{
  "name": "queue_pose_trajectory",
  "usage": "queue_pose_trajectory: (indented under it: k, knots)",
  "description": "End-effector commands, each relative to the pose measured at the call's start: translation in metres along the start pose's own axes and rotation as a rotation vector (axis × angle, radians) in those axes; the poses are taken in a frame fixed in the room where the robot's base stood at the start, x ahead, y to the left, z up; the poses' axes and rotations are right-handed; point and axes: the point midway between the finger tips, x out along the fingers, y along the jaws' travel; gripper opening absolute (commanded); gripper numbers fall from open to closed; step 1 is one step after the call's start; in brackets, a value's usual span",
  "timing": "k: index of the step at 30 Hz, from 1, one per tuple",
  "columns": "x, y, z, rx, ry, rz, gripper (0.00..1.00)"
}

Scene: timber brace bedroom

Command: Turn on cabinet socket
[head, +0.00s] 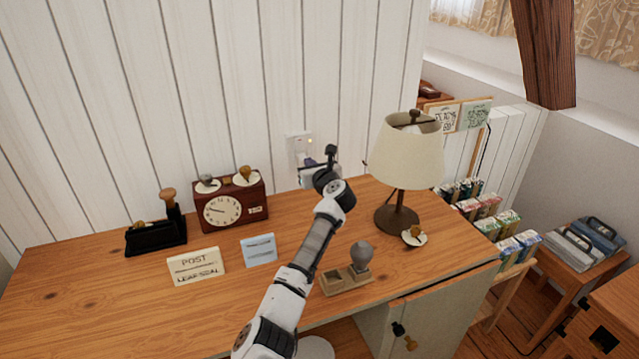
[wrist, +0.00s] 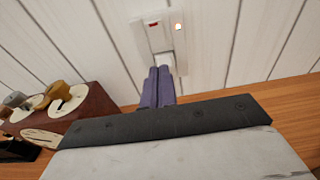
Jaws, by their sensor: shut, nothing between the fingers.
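The socket (head: 297,145) is a white plate on the white plank wall, above the back of the wooden desk. In the wrist view the socket (wrist: 147,38) shows a small red mark at its upper middle and a bright, glowing spot at its right. A small white part sits low on it, just above my fingertips. My gripper (head: 309,162) is shut and empty, pointing at the wall. In the wrist view the purple-grey fingers of my gripper (wrist: 160,71) are together at the socket's lower edge. I cannot tell whether they touch it.
A beige lamp (head: 408,155) stands right of my arm on the desk (head: 90,290). A red-brown clock (head: 231,209) is left. The desk's left front is clear.

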Motion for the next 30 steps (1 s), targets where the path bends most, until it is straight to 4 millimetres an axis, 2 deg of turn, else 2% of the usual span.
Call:
queue_pose_trajectory:
  k: [1,6,13,18,30]
  knots:
    - [-0.008,0.000,-0.006,-0.001,0.001,-0.001,0.00]
    - [-0.036,0.001,-0.013,-0.001,0.001,-0.001,0.00]
    - [-0.065,0.001,-0.019,0.000,0.001,0.001,0.00]
    - [-0.074,0.001,-0.020,0.000,0.001,0.001,0.00]
    - [-0.074,0.003,-0.015,-0.023,-0.004,-0.002,0.00]
